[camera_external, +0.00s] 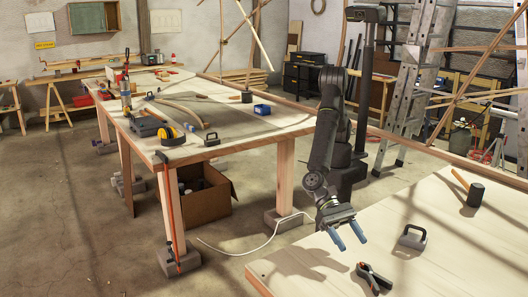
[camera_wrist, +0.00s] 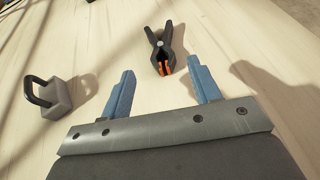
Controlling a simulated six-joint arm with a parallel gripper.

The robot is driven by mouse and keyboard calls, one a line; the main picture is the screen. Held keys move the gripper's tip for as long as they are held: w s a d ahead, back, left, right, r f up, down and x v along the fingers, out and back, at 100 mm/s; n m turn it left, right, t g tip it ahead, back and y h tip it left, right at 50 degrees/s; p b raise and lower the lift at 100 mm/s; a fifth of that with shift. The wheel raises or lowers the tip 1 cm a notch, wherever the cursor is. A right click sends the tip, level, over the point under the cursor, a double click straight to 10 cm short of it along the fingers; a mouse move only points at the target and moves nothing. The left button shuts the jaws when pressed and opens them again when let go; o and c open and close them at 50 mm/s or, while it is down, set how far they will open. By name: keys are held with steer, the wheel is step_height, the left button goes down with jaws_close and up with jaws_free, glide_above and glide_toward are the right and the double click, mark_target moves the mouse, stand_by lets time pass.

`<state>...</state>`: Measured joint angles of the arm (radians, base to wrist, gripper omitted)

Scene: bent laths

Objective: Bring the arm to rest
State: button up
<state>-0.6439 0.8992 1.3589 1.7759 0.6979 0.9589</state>
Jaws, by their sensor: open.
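My gripper (camera_external: 347,236) hangs at the near left part of the front wooden table (camera_external: 450,250), its two blue fingers apart with nothing between them. In the wrist view, my gripper (camera_wrist: 164,88) also shows open and empty above the light wood. A black spring clamp with orange tips (camera_wrist: 162,50) lies beyond the fingers. The same clamp (camera_external: 374,278) lies near the table's front in the external view. A grey block with a dark handle (camera_wrist: 52,95) sits to the left of the fingers; it also shows in the external view (camera_external: 412,238).
A mallet (camera_external: 472,190) lies farther back on the front table. Ladders (camera_external: 410,90) stand behind my arm.

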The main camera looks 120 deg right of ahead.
mark_target(370, 268)
steer(key=shift+v, duration=1.1)
steer(key=x, duration=1.2)
steer(key=shift+w+a+r, duration=0.1)
steer(key=shift+a+r, duration=0.1)
steer(key=shift+a, duration=0.15)
step_height(370, 268, up, 4)
steer(key=shift+d+f, duration=0.1)
steer(key=shift+f, duration=0.1)
steer(key=w+d+r, duration=0.4)
steer(key=d+r, duration=0.3)
steer(key=d, duration=0.4)
steer(key=w+d+m+t, duration=0.1)
steer(key=w+d, duration=0.3)
steer(key=d, duration=0.5)
steer(key=w+d+m+t+h, duration=0.1)
steer(key=w+d, duration=0.3)
steer(key=d, duration=0.5)
steer(key=w+d+m+t, duration=0.1)
steer(key=w+d, duration=0.3)
steer(key=d, duration=0.5)
steer(key=d+m+t+h, duration=0.2)
steer(key=d+m+t, duration=0.1)
steer(key=d, duration=2.9)
steer(key=shift+s+f+t, duration=0.3)
steer(key=shift+s+f, duration=0.05)
steer(key=shift+f, duration=0.15)
